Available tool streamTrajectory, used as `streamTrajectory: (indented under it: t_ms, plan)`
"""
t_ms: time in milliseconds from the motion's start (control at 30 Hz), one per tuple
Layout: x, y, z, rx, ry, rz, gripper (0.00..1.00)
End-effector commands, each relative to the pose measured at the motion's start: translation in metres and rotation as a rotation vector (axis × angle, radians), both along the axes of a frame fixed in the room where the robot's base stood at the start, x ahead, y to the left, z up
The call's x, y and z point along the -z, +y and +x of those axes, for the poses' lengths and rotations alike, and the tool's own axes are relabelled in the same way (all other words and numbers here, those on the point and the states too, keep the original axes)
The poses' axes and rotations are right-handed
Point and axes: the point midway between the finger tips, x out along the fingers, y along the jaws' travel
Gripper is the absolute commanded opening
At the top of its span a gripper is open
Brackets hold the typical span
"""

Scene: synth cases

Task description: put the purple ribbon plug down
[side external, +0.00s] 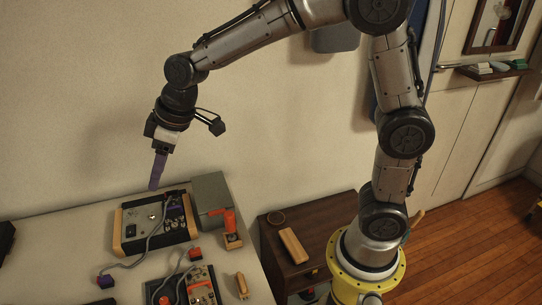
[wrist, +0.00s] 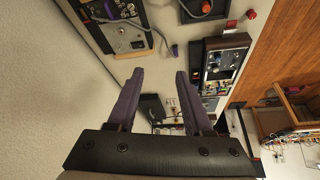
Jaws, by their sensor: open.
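A small purple plug (side external: 105,282) lies on the table at the front left in the side view, at the end of a grey ribbon cable (side external: 150,243). The cable runs to the wood-edged panel box (side external: 127,217). In the wrist view a small purple piece (wrist: 174,50), which looks like this plug, lies on the table beyond the fingers. My gripper (side external: 154,188) points down above the back of that box, apart from the plug. In the wrist view its two purple fingers (wrist: 160,76) are spread with nothing between them. In the side view the fingers overlap.
A second panel box (side external: 210,275) stands at the front, with a red block (side external: 195,253) beside it. A grey case (side external: 209,193) and an orange-handled tool (side external: 231,225) are at the back right. A dark wooden cabinet (side external: 335,210) stands right of the table.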

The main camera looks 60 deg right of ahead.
Motion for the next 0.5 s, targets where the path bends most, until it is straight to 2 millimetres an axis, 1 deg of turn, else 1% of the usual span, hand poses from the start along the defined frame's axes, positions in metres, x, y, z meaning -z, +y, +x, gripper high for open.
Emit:
streamTrajectory:
  t_ms: [33, 67, 100, 167, 200, 267, 300, 400, 500]
  plan:
    - [-0.018, -0.017, -0.022, 0.042, -0.014, 0.003, 0.51]
    - [-0.025, -0.025, -0.036, 0.068, -0.015, 0.005, 0.51]
    - [-0.033, -0.037, -0.054, 0.103, -0.019, 0.005, 0.51]
    - [-0.043, -0.052, -0.082, 0.154, -0.025, 0.007, 0.51]
    - [-0.047, -0.062, -0.102, 0.189, -0.029, 0.007, 0.51]
    - [-0.052, -0.076, -0.130, 0.244, -0.036, 0.009, 0.51]
    - [-0.052, -0.084, -0.150, 0.279, -0.039, 0.009, 0.51]
    - [-0.049, -0.101, -0.193, 0.363, -0.050, 0.010, 0.51]
    - [-0.042, -0.112, -0.225, 0.429, -0.060, 0.011, 0.51]
